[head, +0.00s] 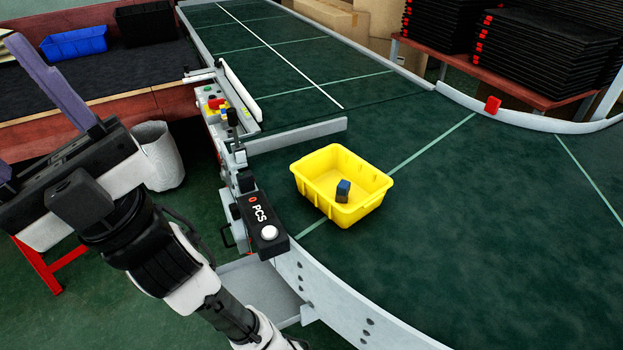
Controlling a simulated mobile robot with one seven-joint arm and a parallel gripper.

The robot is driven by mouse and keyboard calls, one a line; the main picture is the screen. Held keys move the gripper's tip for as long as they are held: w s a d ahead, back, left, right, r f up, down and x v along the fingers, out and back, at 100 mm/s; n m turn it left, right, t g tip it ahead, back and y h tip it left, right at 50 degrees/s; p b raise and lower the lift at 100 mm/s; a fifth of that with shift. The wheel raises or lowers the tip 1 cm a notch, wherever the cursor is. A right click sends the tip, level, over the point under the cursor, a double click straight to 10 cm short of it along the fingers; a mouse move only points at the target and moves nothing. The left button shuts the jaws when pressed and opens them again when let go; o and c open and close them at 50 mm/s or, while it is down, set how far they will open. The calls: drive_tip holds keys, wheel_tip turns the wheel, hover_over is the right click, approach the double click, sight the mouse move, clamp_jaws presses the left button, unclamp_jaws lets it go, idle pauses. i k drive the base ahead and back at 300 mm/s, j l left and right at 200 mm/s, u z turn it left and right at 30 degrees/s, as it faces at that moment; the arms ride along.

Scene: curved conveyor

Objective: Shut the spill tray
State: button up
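The spill tray appears to be the grey metal tray (258,288) low at the conveyor's near side, below the PCS control box. It juts out from under the conveyor edge, and my arm hides part of its front. My gripper (12,105) is at the far left, well away from the tray and pointing to the upper left. Its two purple-grey fingers are spread wide apart with nothing seen between them. One finger is partly cut off by the picture edge.
A yellow bin (310,190) with a small blue block (343,190) stands on the green conveyor (450,230). The PCS box (265,228) and a lever (232,122) stick out above the tray. A white waste bin (160,158) stands on the floor behind my arm.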

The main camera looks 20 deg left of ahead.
sight(254, 282)
drive_tip(key=k+u, duration=1)
drive_tip(key=i+j+u, duration=0.3)
drive_tip(key=i+u, duration=0.15)
drive_tip(key=i, duration=0.2)
